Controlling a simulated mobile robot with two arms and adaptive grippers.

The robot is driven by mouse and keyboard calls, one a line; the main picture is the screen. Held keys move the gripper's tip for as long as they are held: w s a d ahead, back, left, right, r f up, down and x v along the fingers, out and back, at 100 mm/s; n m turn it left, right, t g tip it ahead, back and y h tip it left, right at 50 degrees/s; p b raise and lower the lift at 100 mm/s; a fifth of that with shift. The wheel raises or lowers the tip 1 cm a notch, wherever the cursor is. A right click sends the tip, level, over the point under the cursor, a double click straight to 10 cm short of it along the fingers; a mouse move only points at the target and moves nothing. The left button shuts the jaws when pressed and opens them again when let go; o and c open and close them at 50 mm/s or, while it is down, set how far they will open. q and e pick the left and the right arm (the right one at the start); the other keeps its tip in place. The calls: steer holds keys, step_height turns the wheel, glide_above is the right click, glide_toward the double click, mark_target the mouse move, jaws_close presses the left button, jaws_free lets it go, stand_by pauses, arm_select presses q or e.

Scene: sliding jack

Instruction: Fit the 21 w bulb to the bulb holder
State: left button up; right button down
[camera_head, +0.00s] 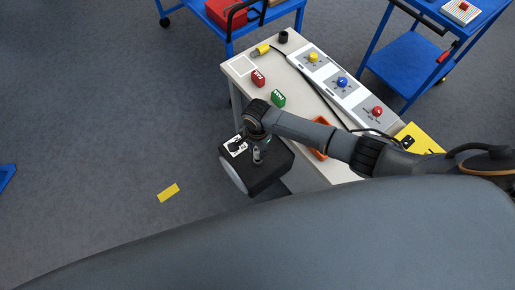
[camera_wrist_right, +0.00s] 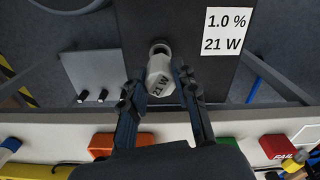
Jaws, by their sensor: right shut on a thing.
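The bulb's far end is at a round metal ring (camera_wrist_right: 160,49) on a black face, which looks like the bulb holder. I cannot tell whether the bulb is seated in it. In the head view my right gripper (camera_head: 258,153) is over a black box (camera_head: 268,180) in front of the table, and it hides the bulb's lower end. My left gripper is not in view.
A white label (camera_wrist_right: 227,32) reads "1.0 % 21 W". Blue carts stand behind.

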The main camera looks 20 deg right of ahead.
mark_target(257, 154)
steer(key=shift+f+b, duration=0.75)
steer(key=shift+f, duration=0.75)
steer(key=shift+r, duration=0.15)
steer(key=shift+r+p, duration=1.1)
steer(key=shift+p, duration=0.3)
steer(key=shift+p, duration=0.8)
stand_by(0.4)
steer(key=shift+f+b, duration=1)
steer(key=shift+f, duration=0.3)
steer(key=c, duration=1)
jaws_free()
steer(key=shift+o, duration=0.2)
steer(key=shift+r, duration=0.2)
